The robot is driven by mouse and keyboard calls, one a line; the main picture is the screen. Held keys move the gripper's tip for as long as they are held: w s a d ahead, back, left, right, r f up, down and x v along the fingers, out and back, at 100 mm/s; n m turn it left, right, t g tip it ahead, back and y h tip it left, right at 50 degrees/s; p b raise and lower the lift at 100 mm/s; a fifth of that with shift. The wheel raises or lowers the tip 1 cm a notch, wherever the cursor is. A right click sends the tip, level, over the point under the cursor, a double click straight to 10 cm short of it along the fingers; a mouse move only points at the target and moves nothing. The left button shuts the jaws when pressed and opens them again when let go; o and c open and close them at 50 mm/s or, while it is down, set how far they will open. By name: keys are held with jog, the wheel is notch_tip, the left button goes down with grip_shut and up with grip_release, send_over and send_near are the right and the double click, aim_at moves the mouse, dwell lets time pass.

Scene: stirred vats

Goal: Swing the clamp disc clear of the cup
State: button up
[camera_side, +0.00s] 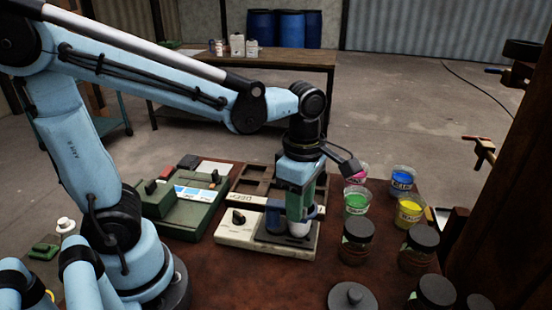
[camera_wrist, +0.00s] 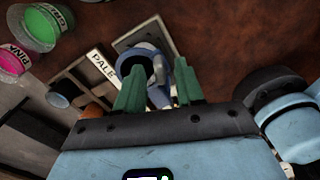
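A cream stirrer base (camera_side: 235,236) with a black knob stands on the brown bench. A blue upright part (camera_side: 274,214) rises from its dark plate. A white rounded cup-like part (camera_side: 299,229) shows directly below my gripper (camera_side: 301,212). My gripper points down, and its green fingers (camera_wrist: 160,75) stand apart in the wrist view. A blue ring-shaped part with a dark middle (camera_wrist: 137,62) and a pale blue-grey piece (camera_wrist: 159,96) show between and beyond the fingers. I cannot tell which part is the clamp disc, nor whether the fingers touch it.
Pink (camera_side: 355,175), blue (camera_side: 402,180), green (camera_side: 357,204) and yellow (camera_side: 409,211) paint cups stand right of the base. Several dark-lidded jars (camera_side: 356,240) stand nearer. A green machine (camera_side: 180,210) is at left, and a wooden compartment tray (camera_side: 254,181) lies behind.

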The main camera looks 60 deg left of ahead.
grip_shut()
dwell(1.5)
